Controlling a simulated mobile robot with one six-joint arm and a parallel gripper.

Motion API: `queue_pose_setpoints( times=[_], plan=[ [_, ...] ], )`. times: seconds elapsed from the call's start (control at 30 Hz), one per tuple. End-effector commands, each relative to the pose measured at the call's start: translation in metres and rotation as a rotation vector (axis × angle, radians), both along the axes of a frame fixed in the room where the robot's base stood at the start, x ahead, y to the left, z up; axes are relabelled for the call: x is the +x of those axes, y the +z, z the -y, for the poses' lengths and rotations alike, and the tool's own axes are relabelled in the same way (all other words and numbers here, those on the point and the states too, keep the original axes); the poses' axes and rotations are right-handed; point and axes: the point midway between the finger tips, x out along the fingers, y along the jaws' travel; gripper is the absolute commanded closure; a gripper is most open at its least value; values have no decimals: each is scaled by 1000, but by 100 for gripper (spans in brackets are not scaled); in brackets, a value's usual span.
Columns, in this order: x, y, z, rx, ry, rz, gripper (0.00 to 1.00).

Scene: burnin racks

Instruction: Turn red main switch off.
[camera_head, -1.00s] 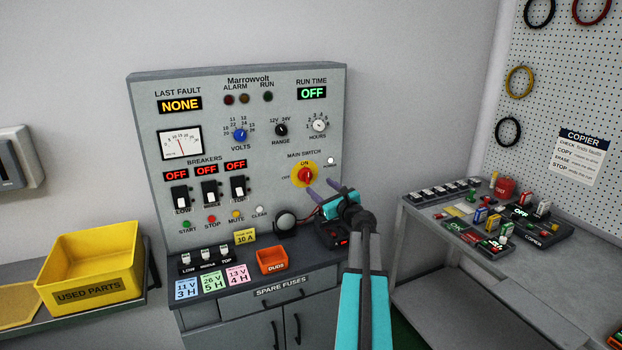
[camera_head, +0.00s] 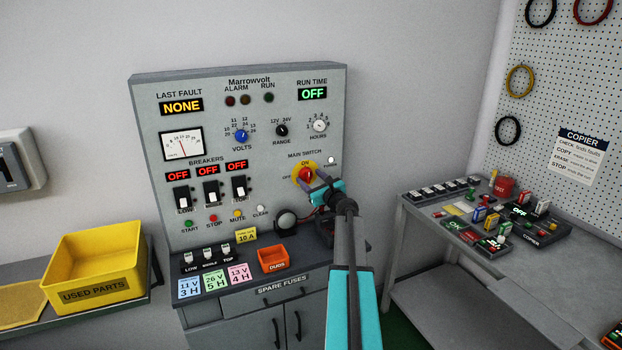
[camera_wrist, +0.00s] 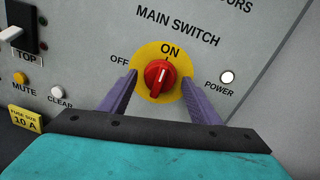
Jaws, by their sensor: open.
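The red main switch (camera_head: 305,174) is a round knob on a yellow disc, low on the right side of the grey Marrowvolt panel (camera_head: 330,110). My gripper (camera_head: 314,183) is open at the panel. In the wrist view its purple fingers (camera_wrist: 158,88) stand on either side of the knob, with a gap on both sides. I cannot tell how deep the fingertips reach around it.
The white POWER lamp (camera_wrist: 227,77) is right of the switch. Left of it are the CLEAR button (camera_wrist: 55,91) and the breakers (camera_head: 211,192). Below stand a black round part (camera_head: 286,221) and an orange DUDS bin (camera_head: 273,259). A workbench (camera_head: 440,225) is at the right.

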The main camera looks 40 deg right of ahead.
Motion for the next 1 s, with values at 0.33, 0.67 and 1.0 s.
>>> queue_pose_setpoints(
  times=[0.33, 0.67, 1.0],
  plan=[
    [2, 0, 1, 0, -1, 0, 43],
    [1, 0, 2, 0, -2, 0, 84],
    [1, -2, 2, -35, -3, -14, 84]
  ],
)
